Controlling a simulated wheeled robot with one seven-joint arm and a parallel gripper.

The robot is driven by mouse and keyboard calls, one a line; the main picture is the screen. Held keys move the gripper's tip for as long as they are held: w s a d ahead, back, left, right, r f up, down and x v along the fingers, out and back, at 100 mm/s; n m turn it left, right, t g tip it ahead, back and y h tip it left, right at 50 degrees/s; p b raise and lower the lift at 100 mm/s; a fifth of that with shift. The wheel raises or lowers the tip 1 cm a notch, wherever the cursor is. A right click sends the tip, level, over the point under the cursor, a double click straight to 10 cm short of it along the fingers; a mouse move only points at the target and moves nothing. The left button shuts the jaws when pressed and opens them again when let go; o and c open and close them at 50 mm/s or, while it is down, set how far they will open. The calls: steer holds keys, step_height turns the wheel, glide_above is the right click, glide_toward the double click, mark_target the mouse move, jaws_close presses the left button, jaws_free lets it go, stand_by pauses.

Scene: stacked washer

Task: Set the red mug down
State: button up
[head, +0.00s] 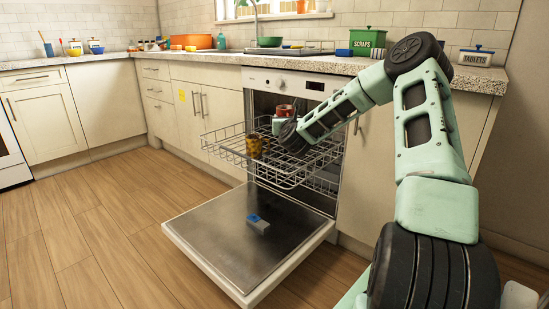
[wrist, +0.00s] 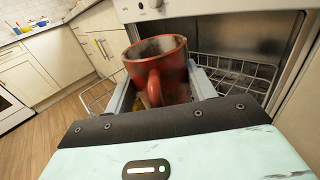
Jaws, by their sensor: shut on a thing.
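The red mug (wrist: 172,62) stands roughly upright between the two fingers of my gripper (wrist: 162,88), its handle turned toward the wrist camera. My gripper is shut on it. In the head view the mug (head: 285,110) shows only in part, beyond my gripper (head: 280,124), near the back of the pulled-out upper rack (head: 232,150) of the dishwasher. The mug's base is hidden, so I cannot tell whether it touches the rack.
An amber cup (head: 254,145) stands in the rack, left of my gripper. The dishwasher door (head: 200,246) is folded down, with a small blue and grey block (head: 258,224) on it. The counter (head: 220,58) above holds a green scraps box (head: 367,41). Open floor lies at left.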

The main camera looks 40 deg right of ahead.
steer(key=shift+w+d, duration=0.1)
steer(key=shift+d, duration=0.05)
steer(key=shift+f+b, duration=0.35)
step_height(320, 180, down, 9)
steer(key=b, duration=0.3)
steer(key=shift+r, duration=0.2)
steer(key=shift+f+b, duration=0.55)
steer(key=shift+b, duration=0.05)
steer(key=shift+f, duration=0.1)
steer(key=o, duration=1.1)
steer(key=shift+o, duration=0.2)
